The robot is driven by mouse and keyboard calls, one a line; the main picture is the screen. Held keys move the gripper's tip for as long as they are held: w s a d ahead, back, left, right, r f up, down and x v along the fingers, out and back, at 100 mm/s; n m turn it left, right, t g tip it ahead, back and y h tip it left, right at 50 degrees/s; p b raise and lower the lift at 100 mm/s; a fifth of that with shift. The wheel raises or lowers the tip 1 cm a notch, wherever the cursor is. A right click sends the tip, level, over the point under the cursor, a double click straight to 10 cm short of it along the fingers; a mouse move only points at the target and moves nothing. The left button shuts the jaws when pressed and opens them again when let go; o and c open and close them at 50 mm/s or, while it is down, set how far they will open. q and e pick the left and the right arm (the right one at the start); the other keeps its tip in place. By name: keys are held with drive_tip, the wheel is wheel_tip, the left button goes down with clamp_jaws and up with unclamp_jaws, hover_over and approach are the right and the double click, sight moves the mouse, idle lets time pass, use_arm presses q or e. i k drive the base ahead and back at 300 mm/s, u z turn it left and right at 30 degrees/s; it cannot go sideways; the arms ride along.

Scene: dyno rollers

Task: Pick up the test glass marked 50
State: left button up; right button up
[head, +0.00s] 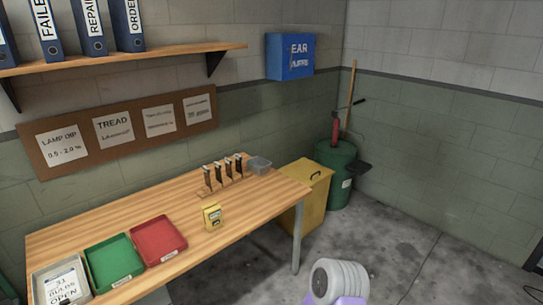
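On the wooden workbench, a small wooden rack (222,185) holds several dark upright pieces (229,167) in a row. They may be the test glasses, but any markings are too small to read, so I cannot tell which one is marked 50. Neither of my grippers is in view. A white ribbed rounded part with a purple base shows at the bottom edge and looks like part of my own arm.
The workbench (130,215) also carries a yellow device (212,217), a grey container (260,165), a red tray (158,241), a green tray (114,263) and a grey tray with a paper (62,284). A yellow bin (306,192) and green drum (336,172) stand beyond its right end.

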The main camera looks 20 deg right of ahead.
sight(218, 167)
drive_tip(key=z, duration=0.55)
drive_tip(key=i, duration=1.1)
drive_tip(key=u, duration=0.25)
